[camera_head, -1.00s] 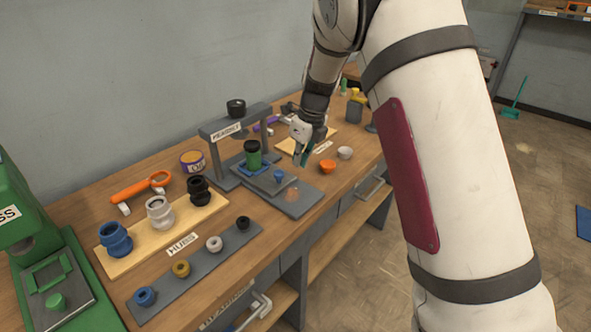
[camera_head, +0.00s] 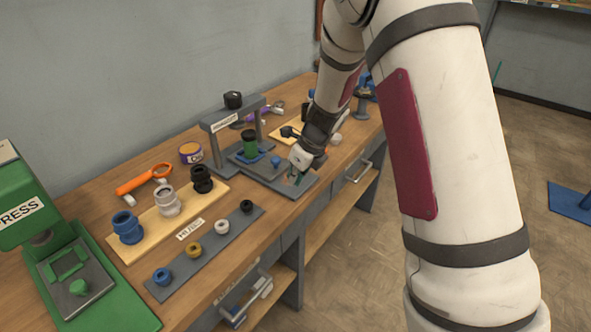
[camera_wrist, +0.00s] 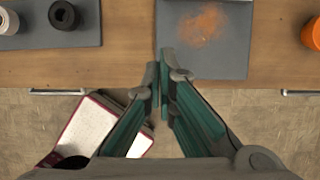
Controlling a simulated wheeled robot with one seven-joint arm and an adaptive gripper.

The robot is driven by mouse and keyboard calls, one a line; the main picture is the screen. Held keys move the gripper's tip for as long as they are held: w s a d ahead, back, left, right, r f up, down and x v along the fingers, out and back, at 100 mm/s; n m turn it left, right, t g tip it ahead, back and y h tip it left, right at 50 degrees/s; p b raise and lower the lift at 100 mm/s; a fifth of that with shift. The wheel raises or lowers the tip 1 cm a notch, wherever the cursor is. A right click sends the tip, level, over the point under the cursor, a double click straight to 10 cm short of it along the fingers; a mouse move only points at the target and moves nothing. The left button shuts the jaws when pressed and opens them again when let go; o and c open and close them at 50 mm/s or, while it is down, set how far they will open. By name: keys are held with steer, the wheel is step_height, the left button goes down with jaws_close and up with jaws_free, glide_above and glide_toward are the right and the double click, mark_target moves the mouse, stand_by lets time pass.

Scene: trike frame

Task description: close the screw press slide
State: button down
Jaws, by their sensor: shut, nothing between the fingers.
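The screw press is a grey frame (camera_head: 225,121) with a black knob (camera_head: 233,100) on top. Its grey slide (camera_head: 262,168) sits out in front of the uprights on a grey base plate (camera_head: 272,181). In the wrist view my fingertips (camera_wrist: 165,72) lie near the base plate's front edge (camera_wrist: 230,66); the slide and knob are out of that view.
A green press (camera_head: 70,275) stands at the left. A wooden board (camera_head: 143,232) and a grey strip (camera_head: 207,252) hold several round parts. An orange part (camera_wrist: 312,34) lies right of the base plate. Drawer handles (camera_head: 358,171) jut from the bench front.

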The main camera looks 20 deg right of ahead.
mark_target(262, 180)
steer(key=x, duration=0.5)
steer(key=shift+w+a+r, duration=0.15)
steer(key=shift+w, duration=0.05)
steer(key=shift+w+a+r, duration=0.1)
steer(key=shift+w+a, duration=0.55)
steer(key=shift+w, duration=0.2)
steer(key=shift+w+a, duration=0.3)
steer(key=shift+w, duration=0.25)
steer(key=w+a+b, duration=0.1)
steer(key=w, duration=0.1)
steer(key=w+a, duration=0.2)
steer(key=shift+w+a+b, duration=0.2)
steer(key=shift+w+b, duration=0.15)
steer(key=shift+b, duration=0.05)
steer(key=shift+s, duration=0.1)
